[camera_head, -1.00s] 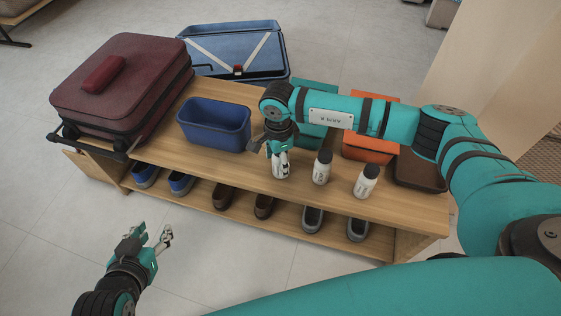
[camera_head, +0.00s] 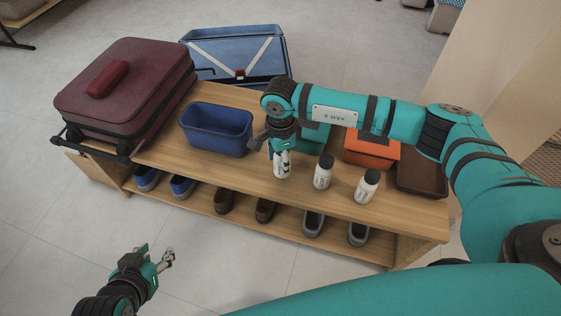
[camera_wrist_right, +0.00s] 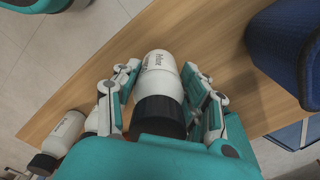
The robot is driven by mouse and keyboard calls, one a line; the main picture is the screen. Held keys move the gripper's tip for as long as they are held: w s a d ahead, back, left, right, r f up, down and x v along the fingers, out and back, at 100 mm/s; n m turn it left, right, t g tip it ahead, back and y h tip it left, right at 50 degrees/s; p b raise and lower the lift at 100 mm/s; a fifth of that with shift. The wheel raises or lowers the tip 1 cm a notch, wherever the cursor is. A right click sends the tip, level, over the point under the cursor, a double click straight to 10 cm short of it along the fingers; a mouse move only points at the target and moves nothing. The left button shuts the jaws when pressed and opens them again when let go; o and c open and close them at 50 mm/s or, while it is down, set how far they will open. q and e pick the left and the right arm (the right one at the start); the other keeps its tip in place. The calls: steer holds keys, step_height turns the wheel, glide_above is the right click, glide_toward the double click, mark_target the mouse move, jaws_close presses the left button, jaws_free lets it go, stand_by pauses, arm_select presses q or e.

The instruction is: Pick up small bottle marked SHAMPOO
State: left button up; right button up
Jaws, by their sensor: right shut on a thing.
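Three small white bottles with dark caps are on the wooden bench (camera_head: 340,204). My right gripper (camera_head: 282,168) points down with its fingers shut on the leftmost bottle (camera_head: 281,172). In the right wrist view this held bottle (camera_wrist_right: 158,66) sits between the two fingers (camera_wrist_right: 163,92), its black cap towards my palm; its label is too small to read surely. My left gripper (camera_head: 158,256) is open and empty, low in front of the bench.
A blue bin (camera_head: 215,130) stands left of my right gripper, a maroon suitcase (camera_head: 125,90) further left. Teal, orange (camera_head: 372,150) and brown (camera_head: 421,174) bins stand behind the bottles. Several shoes (camera_head: 265,210) are on the lower shelf. An open blue suitcase (camera_head: 238,58) lies behind.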

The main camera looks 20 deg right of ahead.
arm_select(q)
steer(key=s+a+f+g+y+p, duration=0.1)
steer(key=s+g, duration=0.3)
steer(key=s, duration=0.4)
steer(key=shift+a+f+p, duration=0.4)
steer(key=shift+a+p, duration=0.15)
steer(key=shift+a, duration=0.25)
arm_select(e)
steer(key=s+r, duration=0.2)
steer(key=s, duration=1.4)
steer(key=shift+d+r, duration=0.2)
steer(key=shift+d, duration=0.1)
